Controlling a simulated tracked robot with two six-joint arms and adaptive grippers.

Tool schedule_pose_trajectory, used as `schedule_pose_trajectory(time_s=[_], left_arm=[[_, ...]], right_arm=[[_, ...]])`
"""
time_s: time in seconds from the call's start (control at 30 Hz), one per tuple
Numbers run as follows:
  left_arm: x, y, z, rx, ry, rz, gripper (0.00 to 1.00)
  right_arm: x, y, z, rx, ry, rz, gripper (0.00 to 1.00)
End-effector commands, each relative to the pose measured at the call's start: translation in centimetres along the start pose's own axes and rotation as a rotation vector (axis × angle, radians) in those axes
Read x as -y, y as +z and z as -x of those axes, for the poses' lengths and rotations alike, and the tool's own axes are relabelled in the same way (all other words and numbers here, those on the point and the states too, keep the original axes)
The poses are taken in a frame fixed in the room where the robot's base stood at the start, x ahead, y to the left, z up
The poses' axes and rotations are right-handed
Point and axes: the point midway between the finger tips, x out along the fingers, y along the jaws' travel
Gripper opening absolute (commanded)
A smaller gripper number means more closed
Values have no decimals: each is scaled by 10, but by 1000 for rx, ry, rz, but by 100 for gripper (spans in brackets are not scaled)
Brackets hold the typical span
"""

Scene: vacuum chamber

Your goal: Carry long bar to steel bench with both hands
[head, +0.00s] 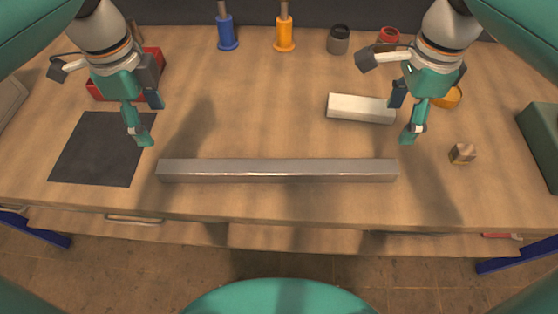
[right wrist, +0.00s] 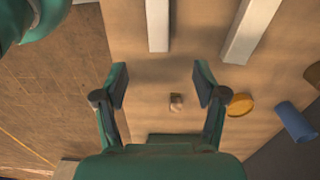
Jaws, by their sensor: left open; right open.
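The long bar (head: 278,171) is grey and lies flat, left to right, near the front of the wooden-topped bench (head: 300,207). One end of it shows at the top of the right wrist view (right wrist: 157,25). My left gripper (head: 149,120) is open and empty above the bench, behind the bar's left end. My right gripper (head: 402,118) is open and empty above the bench, behind the bar's right end; its spread fingers show in the right wrist view (right wrist: 160,84). Neither gripper touches the bar. I cannot make out a separate steel bench.
A white block (head: 360,108) lies behind the bar at right. A small wooden block (head: 462,153) sits right of the bar. A dark mat (head: 103,149) and red tray (head: 101,92) are at left. Blue (head: 227,34) and orange (head: 284,36) stands are at the back.

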Motion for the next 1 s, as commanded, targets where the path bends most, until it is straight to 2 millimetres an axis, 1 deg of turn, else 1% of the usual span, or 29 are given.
schedule_pose_trajectory(time_s=[0.27, 0.37, 0.47, 0.67, 1.0], left_arm=[[3, -4, -3, 0, 2, -10, 71], [3, -4, -9, 0, 4, -10, 71], [3, -4, -20, 0, 5, -10, 71], [2, -5, -56, 0, 8, -11, 71], [2, -5, -123, 0, 8, -12, 71]], right_arm=[[-2, -4, -2, 0, 0, -10, 71], [-2, -4, -9, 0, 2, -10, 71], [-2, -5, -20, -1, 3, -11, 71], [-3, -5, -55, -1, 6, -11, 71], [-3, -5, -123, 0, 6, -12, 71]])
